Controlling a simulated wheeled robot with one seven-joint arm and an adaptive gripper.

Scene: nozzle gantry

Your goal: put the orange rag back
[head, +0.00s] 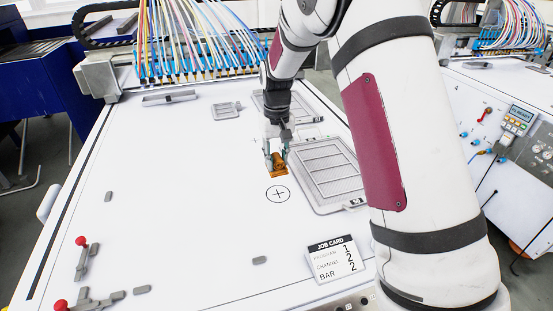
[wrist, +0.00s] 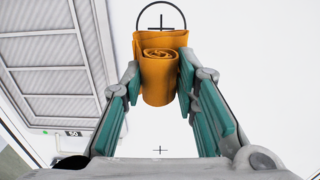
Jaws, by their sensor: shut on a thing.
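The orange rag (wrist: 159,82) is a rolled cloth with a loose flap at its far side. It also shows in the head view (head: 278,168), over the white table near the middle. My gripper (wrist: 157,85) is shut on the rag, with one teal finger pad on each side of the roll. In the head view my gripper (head: 276,160) points down at the table. I cannot tell whether the rag touches the table. A black circle with a cross (head: 278,194) is marked on the table just in front of the rag, and the rag covers part of it in the wrist view.
A grey framed tray (head: 318,207) lies right of the rag. A job card (head: 335,259) stands at the front. Red-knobbed clamps (head: 81,242) sit at the left edge. Colored tubes (head: 200,40) hang at the back. The left middle of the table is mostly clear.

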